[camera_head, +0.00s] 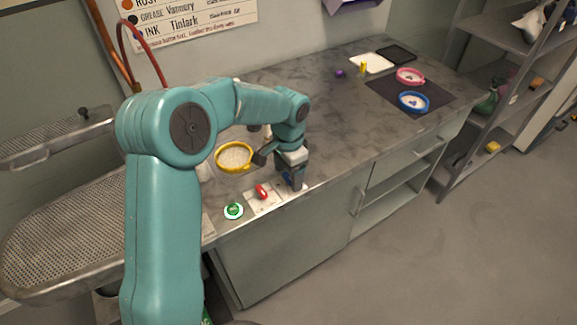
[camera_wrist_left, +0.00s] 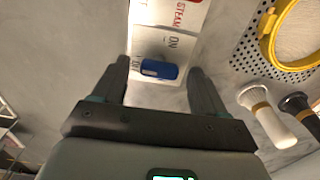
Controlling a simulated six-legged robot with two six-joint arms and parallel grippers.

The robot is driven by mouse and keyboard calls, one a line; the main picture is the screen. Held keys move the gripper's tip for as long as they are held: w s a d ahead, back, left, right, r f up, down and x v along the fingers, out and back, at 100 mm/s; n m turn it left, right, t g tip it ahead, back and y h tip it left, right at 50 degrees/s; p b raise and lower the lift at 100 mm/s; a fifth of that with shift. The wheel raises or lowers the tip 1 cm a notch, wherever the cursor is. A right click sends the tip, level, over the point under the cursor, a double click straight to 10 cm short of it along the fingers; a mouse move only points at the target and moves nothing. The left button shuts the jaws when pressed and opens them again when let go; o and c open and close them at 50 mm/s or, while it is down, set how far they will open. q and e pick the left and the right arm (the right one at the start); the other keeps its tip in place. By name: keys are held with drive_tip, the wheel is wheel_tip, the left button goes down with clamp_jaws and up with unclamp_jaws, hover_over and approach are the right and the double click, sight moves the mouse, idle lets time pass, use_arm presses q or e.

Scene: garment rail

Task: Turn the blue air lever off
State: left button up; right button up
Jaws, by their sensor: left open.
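The blue air lever (camera_wrist_left: 159,69) lies across its white plate (camera_wrist_left: 148,42) in the left wrist view. The word ON is printed on the plate beside it; another label is partly hidden by the lever. My left gripper (camera_wrist_left: 160,72) is open, with a finger on either side of the blue lever and a gap to each; I cannot tell whether they touch it. In the head view my left gripper (camera_head: 292,182) is over the right part of the plate at the counter's front edge and mostly hides the blue lever. My right gripper is not in view.
A red lever (camera_head: 262,191) and a green button (camera_head: 233,211) sit left of my gripper. A yellow-rimmed round screen (camera_head: 234,157) and two handled tools, one white (camera_wrist_left: 272,125) and one dark (camera_wrist_left: 300,108), are close by. The counter (camera_head: 330,105) behind is mostly clear.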

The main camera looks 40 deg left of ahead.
sight(288, 177)
use_arm(q)
wheel_tip(288, 177, up, 16)
drive_tip(key=shift+r+p, duration=0.15)
drive_tip(key=shift+p, duration=0.2)
drive_tip(key=shift+s, duration=0.1)
idle(0.4)
